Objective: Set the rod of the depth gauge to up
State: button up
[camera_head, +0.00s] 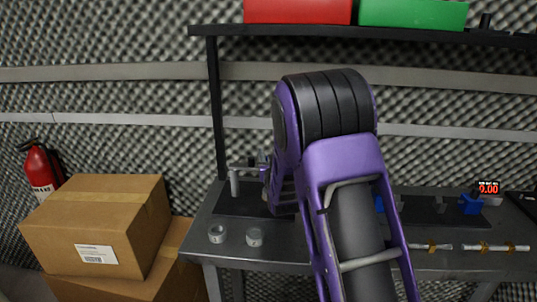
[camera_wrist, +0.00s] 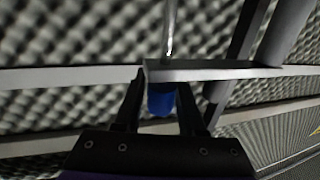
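The depth gauge shows in the wrist view as a grey crossbar (camera_wrist: 225,72), a thin bright rod (camera_wrist: 168,28) above it and a blue end piece (camera_wrist: 161,100) below it. My gripper (camera_wrist: 162,88) has its two dark fingers on either side of the blue piece, with little gap. I cannot tell whether they press on it. The bar crosses near the fingertips. In the head view the gauge's grey post (camera_head: 234,183) stands on the bench at the left. My purple arm hides much of that area, and the fingers are not clear there.
A blue fixture (camera_head: 470,204), a red-digit display (camera_head: 488,188) and metal rods (camera_head: 495,247) lie at the right. A shelf (camera_head: 400,32) spans above. Cardboard boxes (camera_head: 100,225) stand left.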

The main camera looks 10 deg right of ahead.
grip_shut()
dwell(1.1)
